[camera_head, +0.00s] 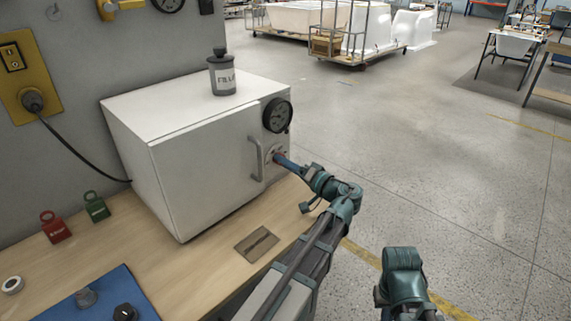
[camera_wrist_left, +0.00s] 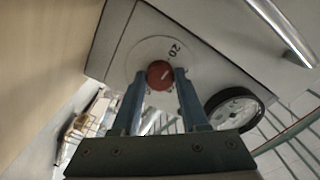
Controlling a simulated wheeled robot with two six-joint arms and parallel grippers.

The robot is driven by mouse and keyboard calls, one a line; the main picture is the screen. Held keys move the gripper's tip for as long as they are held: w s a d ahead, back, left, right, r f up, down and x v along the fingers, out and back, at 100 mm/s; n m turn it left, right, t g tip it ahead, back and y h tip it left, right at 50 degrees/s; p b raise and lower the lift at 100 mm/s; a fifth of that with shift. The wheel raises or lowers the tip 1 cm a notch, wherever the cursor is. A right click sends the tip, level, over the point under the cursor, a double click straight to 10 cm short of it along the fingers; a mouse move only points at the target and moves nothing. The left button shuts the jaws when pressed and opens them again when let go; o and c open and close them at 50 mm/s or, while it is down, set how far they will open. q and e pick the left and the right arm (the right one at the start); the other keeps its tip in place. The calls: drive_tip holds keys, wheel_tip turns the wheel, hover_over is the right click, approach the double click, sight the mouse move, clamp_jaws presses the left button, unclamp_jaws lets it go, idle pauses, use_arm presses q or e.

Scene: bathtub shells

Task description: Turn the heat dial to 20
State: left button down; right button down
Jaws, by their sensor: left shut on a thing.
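The white oven-like box (camera_head: 200,155) stands on the wooden bench. Its heat dial is a red knob (camera_wrist_left: 160,75) on a pale round plate (camera_wrist_left: 142,52), with the number 20 printed above and a little right of the knob in the left wrist view. A white line on the knob slants up to the right, roughly toward the 20; exact alignment is hard to tell. My left gripper (camera_wrist_left: 160,79) is shut on the knob, one blue finger on each side. In the head view the left gripper (camera_head: 281,158) reaches the front panel and mostly hides the dial.
A round black gauge (camera_head: 278,115) sits above the dial, and a door handle (camera_head: 256,158) is close on its left. A grey canister (camera_head: 222,72) stands on top of the box. Open floor lies right.

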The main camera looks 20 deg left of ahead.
use_arm(q)
drive_tip(key=shift+f+n, duration=0.1)
drive_tip(key=shift+n, duration=0.3)
drive_tip(key=shift+c, duration=2.1)
unclamp_jaws()
